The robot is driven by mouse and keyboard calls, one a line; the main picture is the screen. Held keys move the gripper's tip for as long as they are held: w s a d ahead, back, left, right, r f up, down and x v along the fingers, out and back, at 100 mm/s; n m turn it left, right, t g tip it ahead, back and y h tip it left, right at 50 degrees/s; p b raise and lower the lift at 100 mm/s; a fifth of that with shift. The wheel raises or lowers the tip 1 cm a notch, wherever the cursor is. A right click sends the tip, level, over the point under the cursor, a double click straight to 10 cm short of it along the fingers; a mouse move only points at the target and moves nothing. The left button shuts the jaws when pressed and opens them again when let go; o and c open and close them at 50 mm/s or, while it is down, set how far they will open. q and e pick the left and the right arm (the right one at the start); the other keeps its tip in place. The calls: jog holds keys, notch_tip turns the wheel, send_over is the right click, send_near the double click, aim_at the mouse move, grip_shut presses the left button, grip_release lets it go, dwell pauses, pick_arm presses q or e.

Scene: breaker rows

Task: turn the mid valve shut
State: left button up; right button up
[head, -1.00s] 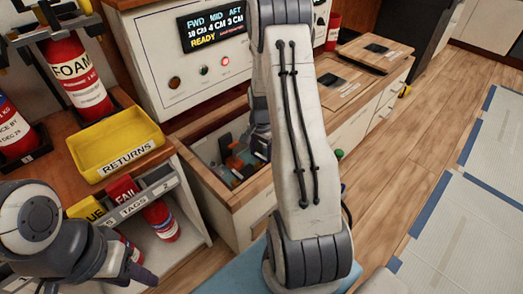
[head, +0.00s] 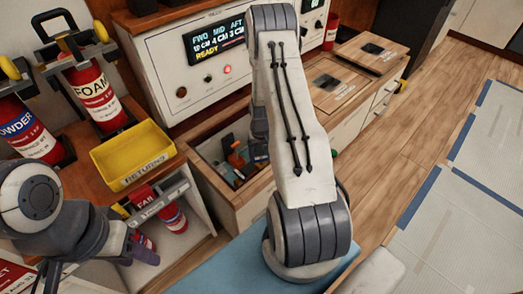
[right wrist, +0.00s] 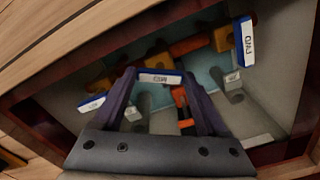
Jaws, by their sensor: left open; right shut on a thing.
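The valves sit in an open recessed box (head: 208,178) below the panel. In the right wrist view the mid valve's blue tag (right wrist: 158,77) with a white label lies between my right fingertips. My right gripper (right wrist: 158,85) is shut on the mid valve; the exact contact is hard to see. Red-orange parts (right wrist: 181,98) show between the fingers. The forward valve's blue tag (right wrist: 244,42) is at upper right, and another blue tag (right wrist: 92,103) is at left. In the head view my right arm hides much of the box. My left gripper (head: 140,250) is open and empty at lower left.
The panel display (head: 216,43) reads FWD 10 CM, MID 4 CM, AFT 3 CM and READY, with a lit red lamp (head: 227,69) below. A yellow returns tray (head: 133,155) and extinguishers (head: 97,95) stand at left. Wooden box walls surround the valves closely.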

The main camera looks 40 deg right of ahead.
jog(key=n+p, duration=0.1)
jog(key=n, duration=0.2)
jog(key=shift+r+p, duration=0.15)
jog(key=shift+p, duration=0.25)
jog(key=shift+n+p, duration=0.55)
jog(key=shift+n, duration=0.85)
jog(key=o, duration=1.1)
notch_tip(320, 180, up, 10)
jog(key=p, duration=0.3)
jog(key=shift+r, duration=0.15)
